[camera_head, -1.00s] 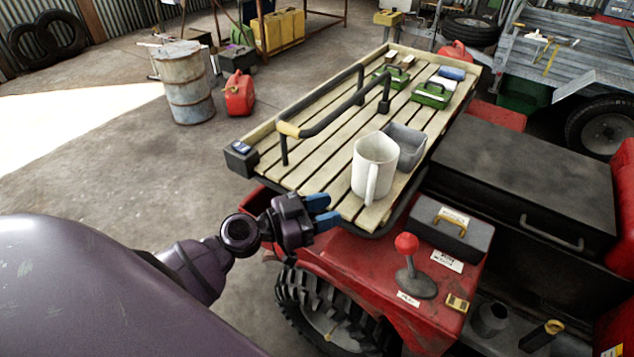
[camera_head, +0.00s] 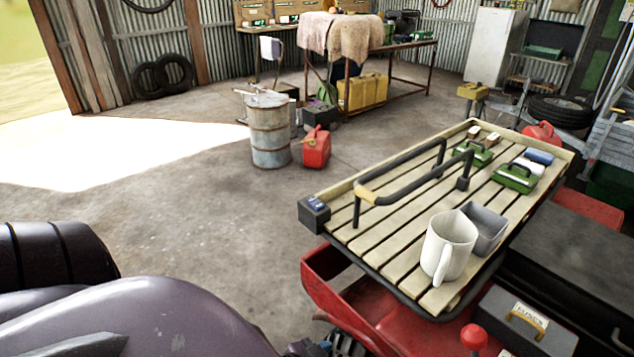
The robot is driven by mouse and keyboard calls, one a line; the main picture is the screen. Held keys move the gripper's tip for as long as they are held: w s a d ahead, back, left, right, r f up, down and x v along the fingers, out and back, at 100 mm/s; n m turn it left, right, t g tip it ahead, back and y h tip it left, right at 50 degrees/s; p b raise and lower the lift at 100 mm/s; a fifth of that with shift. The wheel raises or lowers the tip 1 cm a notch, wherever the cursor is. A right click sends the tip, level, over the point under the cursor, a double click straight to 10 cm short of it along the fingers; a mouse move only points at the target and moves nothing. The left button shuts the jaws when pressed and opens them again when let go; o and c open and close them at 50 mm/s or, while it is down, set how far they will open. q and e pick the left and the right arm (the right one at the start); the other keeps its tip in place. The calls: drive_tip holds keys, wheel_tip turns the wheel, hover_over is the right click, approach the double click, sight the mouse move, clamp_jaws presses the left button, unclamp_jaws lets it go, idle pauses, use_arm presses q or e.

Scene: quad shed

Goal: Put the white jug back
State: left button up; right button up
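The white jug (camera_head: 447,250) stands upright on the near right end of the slatted wooden rack (camera_head: 392,236), its handle facing the front. It sits right beside a small grey open bin (camera_head: 487,226). My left gripper (camera_head: 322,346) barely shows at the bottom edge, below and left of the jug and apart from it; only a dark and blue sliver is visible, so its finger opening is hidden. My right gripper is not in view.
A rusty drum (camera_head: 270,135) and red fuel can (camera_head: 316,148) stand on the floor. A cloth-draped workbench (camera_head: 413,43) is behind.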

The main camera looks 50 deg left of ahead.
use_arm(q)
drive_tip(key=shift+s+a+f+n+g+y, duration=0.2)
drive_tip(key=shift+s+f+y, duration=0.25)
drive_tip(key=shift+s, duration=0.3)
drive_tip(key=shift+s+a+f+n+g+y, duration=0.1)
drive_tip(key=shift+s+f+n+y, duration=0.15)
drive_tip(key=shift+s+f, duration=0.4)
drive_tip(key=shift+r, duration=0.1)
drive_tip(key=shift+d, duration=0.1)
idle(0.5)
